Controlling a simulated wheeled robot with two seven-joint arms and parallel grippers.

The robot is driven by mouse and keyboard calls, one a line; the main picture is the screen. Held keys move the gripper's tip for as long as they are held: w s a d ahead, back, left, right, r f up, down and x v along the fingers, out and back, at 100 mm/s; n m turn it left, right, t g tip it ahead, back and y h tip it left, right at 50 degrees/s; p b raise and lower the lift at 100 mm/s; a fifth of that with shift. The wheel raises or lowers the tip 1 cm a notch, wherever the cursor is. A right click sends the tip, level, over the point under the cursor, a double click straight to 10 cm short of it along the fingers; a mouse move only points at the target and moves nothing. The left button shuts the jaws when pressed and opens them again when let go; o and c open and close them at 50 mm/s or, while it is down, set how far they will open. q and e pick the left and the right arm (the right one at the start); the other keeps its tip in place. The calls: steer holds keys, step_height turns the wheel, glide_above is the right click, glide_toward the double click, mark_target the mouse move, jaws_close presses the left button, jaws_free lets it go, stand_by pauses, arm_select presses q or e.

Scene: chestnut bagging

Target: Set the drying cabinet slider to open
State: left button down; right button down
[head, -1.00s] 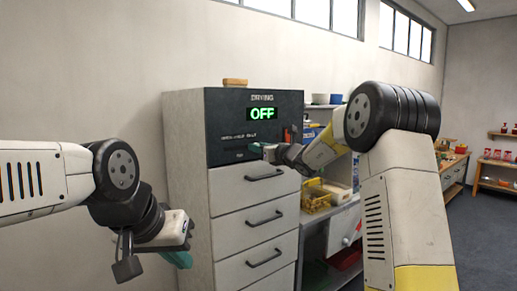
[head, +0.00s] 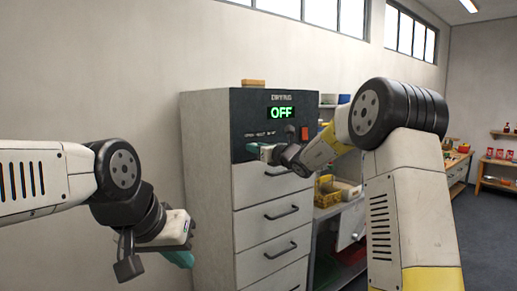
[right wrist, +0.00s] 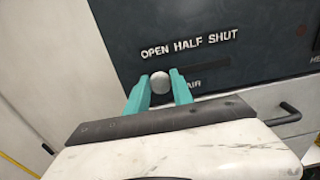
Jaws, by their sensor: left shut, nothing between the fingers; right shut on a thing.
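The drying cabinet (head: 207,190) stands ahead, with a dark panel and a green "OFF" display (head: 281,113). In the right wrist view the dark panel (right wrist: 200,20) carries the words "OPEN HALF SHUT" above a horizontal slot (right wrist: 210,68). The round grey slider knob (right wrist: 160,82) sits at the left end of the slot, below "OPEN". My right gripper (head: 254,149) is at the panel; its teal fingers (right wrist: 158,90) are shut on the knob. My left gripper (head: 184,258) is shut and empty, low in front of the cabinet's left side.
Drawers with dark handles (head: 282,213) lie below the panel. A red switch (head: 305,133) is on the panel's right. A wooden block (head: 253,83) lies on top. A shelf with a yellow basket (head: 327,190) stands to the right.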

steer(key=c, duration=1.1)
jaws_free()
steer(key=shift+s+a, duration=0.2)
steer(key=shift+a, duration=0.05)
steer(key=shift+d, duration=0.1)
steer(key=v, duration=0.7)
steer(key=shift+s+d, duration=0.2)
steer(key=shift+s, duration=0.1)
